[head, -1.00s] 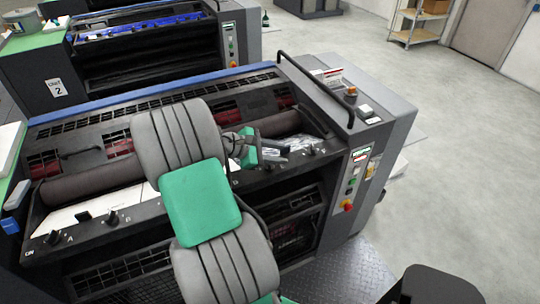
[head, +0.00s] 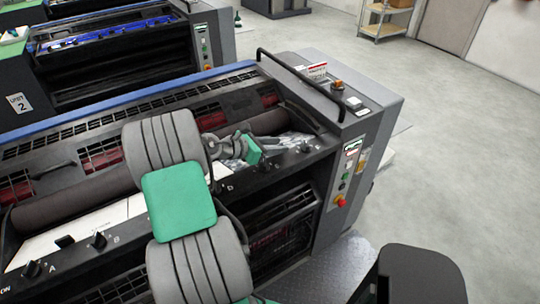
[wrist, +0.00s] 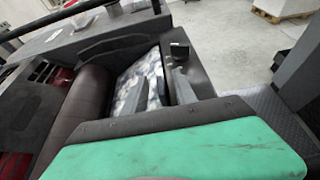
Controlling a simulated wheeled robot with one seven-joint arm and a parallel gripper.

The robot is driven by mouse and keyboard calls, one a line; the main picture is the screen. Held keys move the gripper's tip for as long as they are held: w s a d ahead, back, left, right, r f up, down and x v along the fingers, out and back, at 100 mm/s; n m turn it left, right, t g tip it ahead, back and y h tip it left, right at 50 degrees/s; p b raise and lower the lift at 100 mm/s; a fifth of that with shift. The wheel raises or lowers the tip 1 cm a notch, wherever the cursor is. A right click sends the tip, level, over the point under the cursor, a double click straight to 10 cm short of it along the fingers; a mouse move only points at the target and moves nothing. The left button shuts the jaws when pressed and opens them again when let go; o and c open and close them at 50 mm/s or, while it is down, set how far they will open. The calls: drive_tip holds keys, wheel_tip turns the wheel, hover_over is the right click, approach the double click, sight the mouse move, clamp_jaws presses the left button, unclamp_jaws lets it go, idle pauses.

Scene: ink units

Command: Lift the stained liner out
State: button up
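The stained liner (head: 297,141) is a grey-white, blotchy sheet at the right end of the ink trough, under the dark roller. In the wrist view the stained liner (wrist: 141,84) lies between the roller and the trough's front rail. My gripper (head: 262,152) is over the front rail, just left of the liner's visible part. My arm and the green housing hide part of the trough. A grey finger-like bar shows at the rail in the wrist view. I cannot tell whether the fingers are open or touching the liner.
Clean white liner (head: 75,238) lies in the trough to the left. Black knobs (head: 98,240) stand along the front rail. A black bar handle (head: 300,85) and a control panel (head: 346,180) are on the right. Open floor (head: 450,150) lies beyond.

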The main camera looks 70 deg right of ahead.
drive_tip(key=shift+c, duration=0.4)
clamp_jaws()
idle(0.9)
